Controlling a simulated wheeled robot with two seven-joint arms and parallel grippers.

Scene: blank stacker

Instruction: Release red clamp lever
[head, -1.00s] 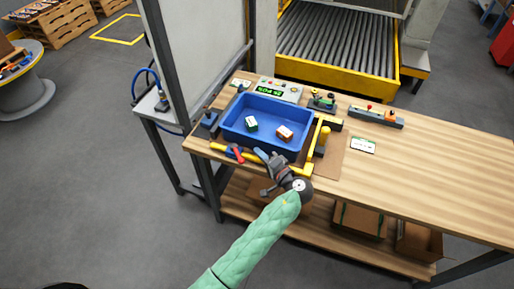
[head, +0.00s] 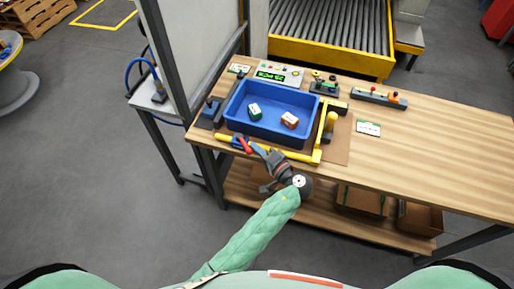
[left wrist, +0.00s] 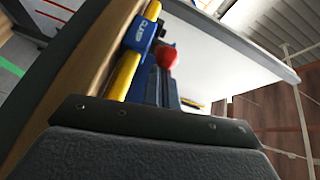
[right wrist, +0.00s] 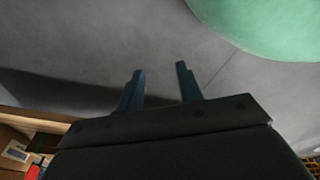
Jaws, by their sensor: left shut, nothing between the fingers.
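The red clamp lever (head: 243,145) sits on a blue clamp body at the front left of the yellow frame, just in front of the blue tray (head: 265,130). In the left wrist view the lever's rounded red end (left wrist: 167,57) shows beside the blue clamp body (left wrist: 139,33). My left gripper (head: 257,149) is shut and empty, its fingertips close to the lever's right end. I cannot tell whether they touch it. My right gripper (right wrist: 160,75) is open and empty over grey floor, outside the head view.
The blue tray holds a green-and-white box (head: 255,111) and an orange-and-white box (head: 289,120). A yellow frame bar (head: 315,157) with an upright yellow handle (head: 330,122) borders it. A control panel (head: 279,74) stands behind. The wooden bench's right side (head: 440,150) is clear.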

